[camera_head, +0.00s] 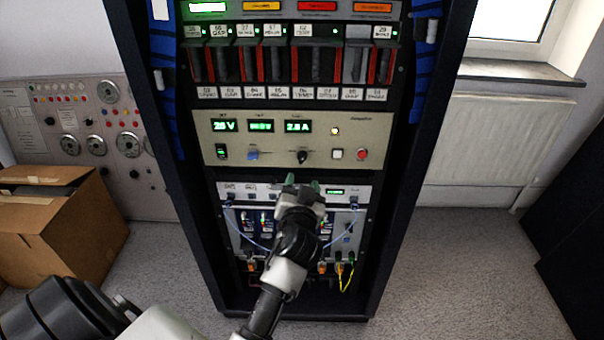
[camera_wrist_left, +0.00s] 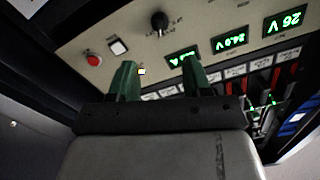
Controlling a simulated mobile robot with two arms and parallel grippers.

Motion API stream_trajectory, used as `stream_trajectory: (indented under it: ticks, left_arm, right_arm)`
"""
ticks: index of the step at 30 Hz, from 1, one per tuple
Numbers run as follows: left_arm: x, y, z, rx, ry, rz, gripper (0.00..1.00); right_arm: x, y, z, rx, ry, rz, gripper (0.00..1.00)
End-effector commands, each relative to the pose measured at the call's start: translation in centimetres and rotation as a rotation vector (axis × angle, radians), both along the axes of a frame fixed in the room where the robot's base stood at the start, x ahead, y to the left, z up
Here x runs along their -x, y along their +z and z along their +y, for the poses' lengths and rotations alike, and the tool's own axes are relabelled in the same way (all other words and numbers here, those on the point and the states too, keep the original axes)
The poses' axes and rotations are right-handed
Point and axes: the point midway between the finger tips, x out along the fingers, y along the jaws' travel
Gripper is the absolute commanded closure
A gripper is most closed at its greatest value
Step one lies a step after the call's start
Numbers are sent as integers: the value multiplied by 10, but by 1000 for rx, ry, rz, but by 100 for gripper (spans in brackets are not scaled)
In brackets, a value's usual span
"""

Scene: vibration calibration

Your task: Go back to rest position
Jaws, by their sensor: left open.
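My left gripper (camera_head: 301,187) is in front of the equipment rack (camera_head: 404,190), just below the beige power supply panel (camera_head: 203,128). In the left wrist view its two green fingers (camera_wrist_left: 162,80) stand apart with nothing between them. The wrist view looks along the fingers at the panel (camera_wrist_left: 110,30), with a black knob, a white button, a red button and green readouts. I cannot tell from these views whether the fingertips touch the panel. My right gripper does not show.
The rack's lower unit (camera_head: 238,188) has blue cables and colored plugs close around my left arm. A cardboard box (camera_head: 82,235) stands on the floor at the left. A dark cabinet (camera_head: 570,215) is at the right. Carpet (camera_head: 450,260) is clear between the rack and that cabinet.

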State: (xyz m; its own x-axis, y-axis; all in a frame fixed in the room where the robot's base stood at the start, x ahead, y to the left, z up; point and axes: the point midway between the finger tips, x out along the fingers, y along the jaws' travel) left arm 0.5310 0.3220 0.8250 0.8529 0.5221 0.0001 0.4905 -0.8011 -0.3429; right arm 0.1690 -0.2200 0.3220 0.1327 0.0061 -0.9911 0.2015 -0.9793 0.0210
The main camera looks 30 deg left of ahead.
Motion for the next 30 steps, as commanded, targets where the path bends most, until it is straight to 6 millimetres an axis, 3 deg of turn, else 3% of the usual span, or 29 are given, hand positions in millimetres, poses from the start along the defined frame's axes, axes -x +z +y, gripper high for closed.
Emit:
stream_trajectory:
  ticks: [7,19,22,26,29,30]
  left_arm:
    - [9,1,-5,0,0,-1,51]
    - [8,0,-5,1,0,-1,51]
    - [8,-8,-7,5,-8,18,51]
    - [6,-56,-19,35,-61,126,51]
    - [12,-122,-35,81,-129,272,51]
    - [19,-151,-42,102,-156,339,51]
  right_arm:
    - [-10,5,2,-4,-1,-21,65]
    - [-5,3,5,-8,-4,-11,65]
    - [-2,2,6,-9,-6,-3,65]
    - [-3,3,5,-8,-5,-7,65]
    - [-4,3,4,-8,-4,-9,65]
    - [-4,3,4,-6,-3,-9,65]
